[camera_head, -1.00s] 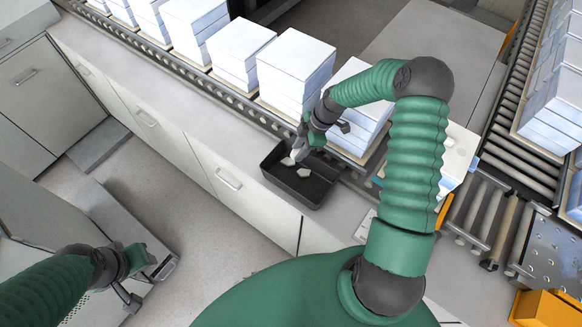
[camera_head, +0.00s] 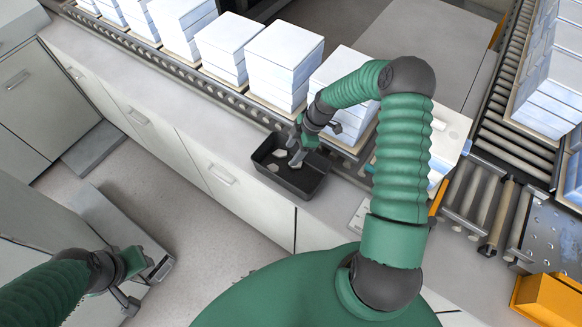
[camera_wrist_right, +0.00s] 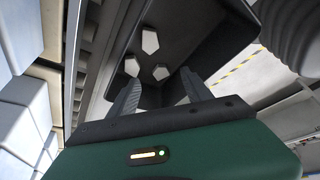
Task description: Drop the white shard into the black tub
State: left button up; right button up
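The black tub (camera_head: 316,187) stands on the grey counter in front of the conveyor. Three white shards lie inside it: one (camera_head: 279,153) near the far side, one (camera_head: 271,167) near the left wall, and one (camera_head: 295,163) close to the gripper. The right wrist view shows three pale shards (camera_wrist_right: 150,41), (camera_wrist_right: 132,66), (camera_wrist_right: 161,73) on the tub floor (camera_wrist_right: 185,35). My right gripper (camera_head: 296,158) is over the tub. Its fingers (camera_wrist_right: 161,82) stand apart, with no shard visibly gripped. My left gripper (camera_head: 142,270) is far left, away from the tub; its finger opening is unclear.
Stacks of white blocks (camera_head: 284,62) line the conveyor (camera_head: 240,103) just behind the tub. More stacks stand on the right roller line (camera_head: 500,148). An orange box (camera_head: 545,300) is at lower right. The counter left of the tub (camera_head: 175,110) is clear.

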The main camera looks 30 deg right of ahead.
jog(key=shift+w+d+f, duration=0.15)
jog(key=shift+w, duration=0.1)
pick_arm(q)
jog(key=b+x, duration=0.4)
jog(key=shift+s+d+f, duration=0.1)
jog(key=shift+s+d, duration=0.05)
jog(key=shift+s, duration=0.05)
pick_arm(e)
jog(key=v, duration=1.7)
jog(key=shift+f, duration=0.1)
